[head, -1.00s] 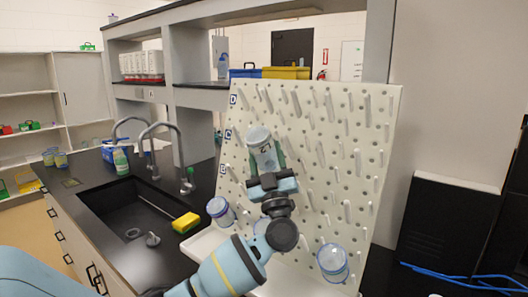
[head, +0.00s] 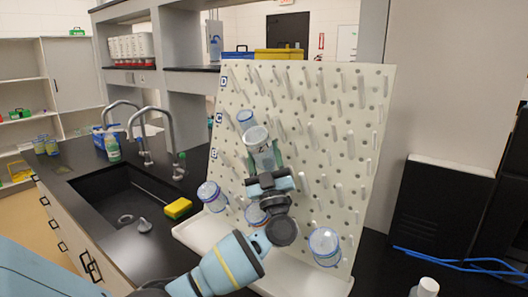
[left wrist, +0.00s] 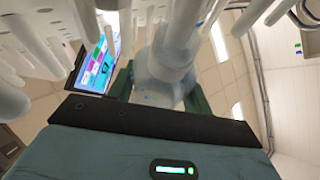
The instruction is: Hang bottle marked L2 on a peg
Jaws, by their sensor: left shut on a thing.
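My left gripper (head: 266,172) is shut on a clear bottle (head: 261,150) in front of the white pegboard (head: 330,115). The bottle is tilted, with its pale round end up. A dark mark shows on its side, too small to read as L2. In the left wrist view this bottle (left wrist: 160,72) is a blurred clear shape between the green fingers, with white pegs (left wrist: 105,25) close around it. Whether it touches a peg, I cannot tell. My right gripper is not in view.
A blue-capped bottle (head: 246,118) is at the board just behind the held one. Other bottles are low on the board at left (head: 212,197), behind my wrist (head: 256,214) and at right (head: 324,246). Many pegs are bare. The sink (head: 115,205) and yellow sponge (head: 178,208) lie left.

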